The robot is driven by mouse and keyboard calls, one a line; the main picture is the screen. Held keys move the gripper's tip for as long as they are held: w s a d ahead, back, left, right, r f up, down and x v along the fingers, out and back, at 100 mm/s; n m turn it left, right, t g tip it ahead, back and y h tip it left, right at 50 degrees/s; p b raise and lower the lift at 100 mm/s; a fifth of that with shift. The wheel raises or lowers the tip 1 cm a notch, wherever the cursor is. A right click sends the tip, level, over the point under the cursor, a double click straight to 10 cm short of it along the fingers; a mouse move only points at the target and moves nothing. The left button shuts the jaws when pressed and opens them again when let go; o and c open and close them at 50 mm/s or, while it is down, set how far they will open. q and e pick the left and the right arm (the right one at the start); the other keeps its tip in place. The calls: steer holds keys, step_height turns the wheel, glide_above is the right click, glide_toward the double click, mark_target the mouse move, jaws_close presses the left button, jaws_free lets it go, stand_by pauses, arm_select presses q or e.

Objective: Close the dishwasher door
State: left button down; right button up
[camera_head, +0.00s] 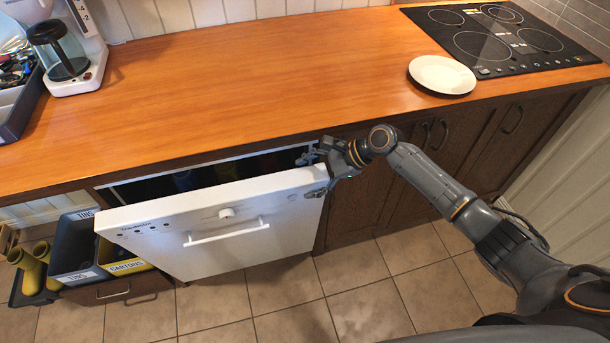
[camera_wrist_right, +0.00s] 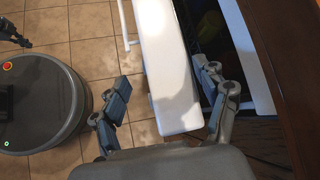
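The white dishwasher door (camera_head: 222,222) stands partly open, tilted out from under the counter, with a gap above its top edge. It has a bar handle (camera_head: 227,233) and a round knob. My right gripper (camera_head: 314,174) is at the door's top right corner. In the right wrist view its open fingers straddle the door's edge (camera_wrist_right: 170,85), one on the outer side and one on the inner side. A gap shows beside the outer finger; contact of the inner one is unclear. A dark part at that view's upper left seems to be my left gripper (camera_wrist_right: 14,32); its fingers are unclear.
Blue and yellow sorting bins (camera_head: 76,250) in a pulled-out drawer stand close left of the door. Yellow boots (camera_head: 38,268) are beyond them. A plate (camera_head: 442,75), hob (camera_head: 490,40), coffee maker (camera_head: 70,50) and utensil tray (camera_head: 18,95) are on the counter. The tiled floor in front is clear.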

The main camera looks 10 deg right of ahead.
steer(key=shift+w+r+p+v, duration=0.1)
steer(key=shift+w+p+v, duration=0.05)
steer(key=shift+p+v, duration=0.85)
steer(key=shift+w+r+p+v, duration=0.1)
steer(key=shift+w+p+v, duration=0.1)
steer(key=shift+p+v, duration=0.75)
steer(key=shift+w+r+p+v, duration=0.15)
steer(key=shift+p+v, duration=0.4)
steer(key=shift+v, duration=0.8)
steer(key=d+r+p, duration=0.5)
steer(key=shift+s+d+r, duration=0.15)
steer(key=shift+s+d, duration=0.2)
steer(key=shift+p, duration=0.65)
